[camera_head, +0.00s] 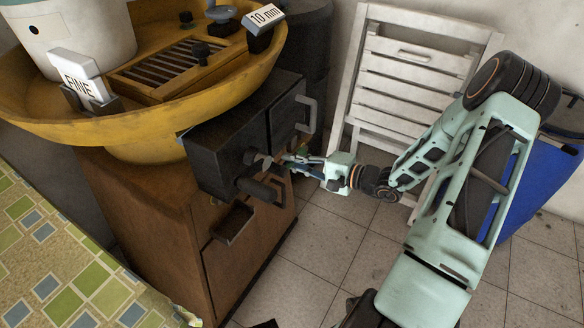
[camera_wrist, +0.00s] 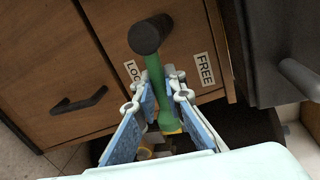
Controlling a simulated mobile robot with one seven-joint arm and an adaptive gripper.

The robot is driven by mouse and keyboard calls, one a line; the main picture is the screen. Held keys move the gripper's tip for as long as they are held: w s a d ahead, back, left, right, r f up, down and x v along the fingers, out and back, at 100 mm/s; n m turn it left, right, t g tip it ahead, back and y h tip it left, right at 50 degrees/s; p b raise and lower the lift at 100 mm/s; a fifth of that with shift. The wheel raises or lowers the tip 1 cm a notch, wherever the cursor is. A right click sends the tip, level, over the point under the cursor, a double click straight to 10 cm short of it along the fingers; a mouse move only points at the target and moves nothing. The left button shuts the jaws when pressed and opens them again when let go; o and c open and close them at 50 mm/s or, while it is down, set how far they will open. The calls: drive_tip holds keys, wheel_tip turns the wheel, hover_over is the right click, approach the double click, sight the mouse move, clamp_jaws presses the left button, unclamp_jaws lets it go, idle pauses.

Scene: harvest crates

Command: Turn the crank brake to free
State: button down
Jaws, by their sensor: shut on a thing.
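The crank brake is a green lever (camera_wrist: 155,75) with a yellow end, seen in the wrist view between a LOCK label (camera_wrist: 133,72) on its left and a FREE label (camera_wrist: 204,73) on its right. My gripper (camera_wrist: 161,80) has its two fingers on either side of the lever and is shut on it. The fingers cover part of the LOCK label. In the head view my gripper (camera_head: 288,160) is at the front of the dark mill box (camera_head: 226,150), beside the crank; the lever is mostly hidden there.
A wooden cabinet (camera_head: 185,255) stands below the yellow basin (camera_head: 140,127). A white folding chair (camera_head: 408,75) is behind my arm. Tiled floor lies open in front.

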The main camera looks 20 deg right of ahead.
drive_tip(key=shift+r+n+b, duration=0.25)
drive_tip(key=shift+n+b, duration=0.05)
drive_tip(key=shift+n, duration=0.2)
idle(0.3)
drive_tip(key=c, duration=2)
unclamp_jaws()
drive_tip(key=shift+r, duration=0.1)
drive_tip(key=v, duration=1.2)
drive_tip(key=shift+s+r, duration=0.1)
drive_tip(key=shift+a, duration=0.1)
